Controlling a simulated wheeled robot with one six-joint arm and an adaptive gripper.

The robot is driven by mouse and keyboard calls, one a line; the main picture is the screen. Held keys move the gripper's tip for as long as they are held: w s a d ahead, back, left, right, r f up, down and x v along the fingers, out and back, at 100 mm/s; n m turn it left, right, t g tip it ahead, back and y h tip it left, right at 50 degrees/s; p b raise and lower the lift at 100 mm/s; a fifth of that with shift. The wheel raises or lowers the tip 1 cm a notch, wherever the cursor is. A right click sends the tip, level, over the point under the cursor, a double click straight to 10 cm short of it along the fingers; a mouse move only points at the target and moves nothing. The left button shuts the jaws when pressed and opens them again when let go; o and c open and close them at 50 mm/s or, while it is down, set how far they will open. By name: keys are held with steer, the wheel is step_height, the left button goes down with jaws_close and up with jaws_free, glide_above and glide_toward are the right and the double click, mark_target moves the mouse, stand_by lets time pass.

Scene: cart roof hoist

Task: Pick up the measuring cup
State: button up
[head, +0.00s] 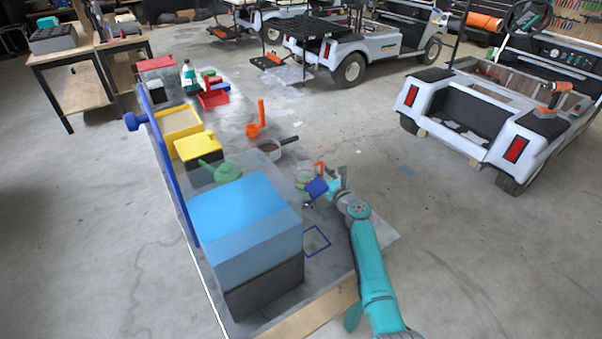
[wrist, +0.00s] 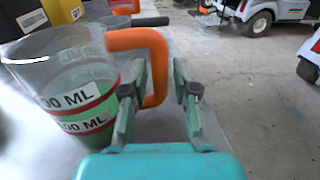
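The measuring cup (wrist: 65,85) is clear, with green contents, red bands, "ML" labels and an orange handle (wrist: 155,45). It stands upright on the grey table at the left of the wrist view. In the head view the cup (head: 303,181) is small and partly hidden by my wrist. My gripper (wrist: 159,64) is open, with one finger on each side of the handle's upright part. The left finger reaches into the space between handle and cup wall. A gap shows between the handle and the right finger. Contact at the left finger is unclear.
A blue square outline (head: 316,240) marks bare table.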

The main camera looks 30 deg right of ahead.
steer(key=shift+w, duration=0.45)
jaws_close()
steer(key=shift+r, duration=0.1)
